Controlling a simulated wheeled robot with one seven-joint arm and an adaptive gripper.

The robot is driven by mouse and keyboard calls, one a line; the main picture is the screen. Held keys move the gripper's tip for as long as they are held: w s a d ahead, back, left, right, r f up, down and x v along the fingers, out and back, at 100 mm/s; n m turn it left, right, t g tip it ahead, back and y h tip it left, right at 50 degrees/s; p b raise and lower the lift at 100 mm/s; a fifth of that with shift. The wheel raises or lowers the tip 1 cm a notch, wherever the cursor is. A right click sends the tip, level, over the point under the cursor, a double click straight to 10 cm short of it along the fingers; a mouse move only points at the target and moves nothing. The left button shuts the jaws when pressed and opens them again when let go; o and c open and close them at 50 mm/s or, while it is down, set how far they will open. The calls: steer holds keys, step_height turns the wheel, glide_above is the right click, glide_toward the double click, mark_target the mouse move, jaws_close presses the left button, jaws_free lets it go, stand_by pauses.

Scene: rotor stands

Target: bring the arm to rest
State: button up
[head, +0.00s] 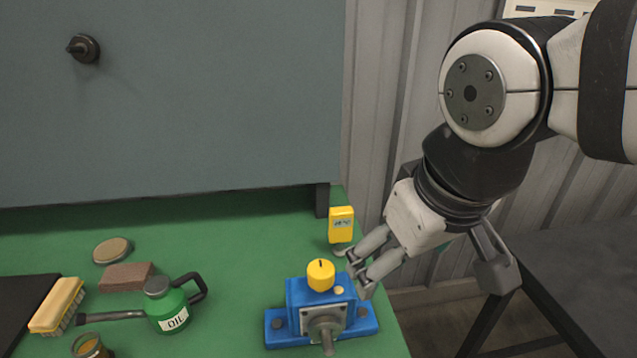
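My arm comes in from the upper right, and its gripper (428,277) hangs over the right edge of the green bench (240,225). Two fingers on the left reach down to the back right of the blue fixture (300,295), and one finger stands well apart on the right. The gripper is open, with nothing visible between its fingers. The fixture has a yellow knob (320,275) on top and a grey metal part (326,328) at its front. I cannot tell whether the left fingers touch the fixture.
A yellow tag-like piece (341,225) stands just behind the left fingers. A green oil can (170,305), brown block (127,277), round disc (112,250), brush (57,305) and jar (90,346) are at left. A grey panel (180,110) rises behind. A dark table (585,270) is at right.

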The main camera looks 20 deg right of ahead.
steer(key=shift+s+d+r+m+t, duration=0.1)
steer(key=shift+s+r+m+t, duration=0.25)
steer(key=shift+s+m+t, duration=0.3)
steer(key=shift+w, duration=0.1)
stand_by(0.9)
